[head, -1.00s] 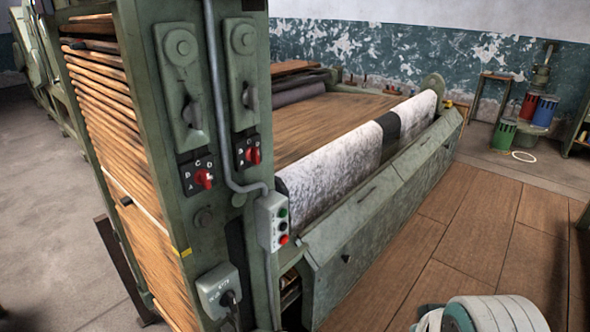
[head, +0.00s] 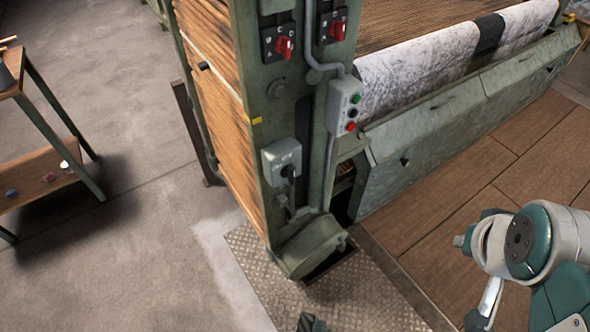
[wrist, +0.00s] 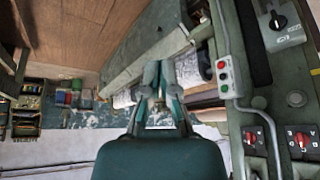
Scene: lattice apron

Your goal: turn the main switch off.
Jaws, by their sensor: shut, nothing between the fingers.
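The main switch (head: 281,160) looks to be the grey box with a black rotary knob, low on the front of the green machine post. It also shows in the wrist view (wrist: 281,24) at the upper right, where the scene appears upside down. The exact knob position is too small to read. My gripper (wrist: 158,72) is shut and empty in the middle of the wrist view, apart from the switch, with the switch off to its right.
Two red rotary selectors (head: 284,47) (head: 338,30) sit higher on the post. A push-button box (head: 345,105) hangs on a conduit to the right. A metal tread plate (head: 255,280) covers the floor below. A side table (head: 45,120) stands at left. Open floor lies between.

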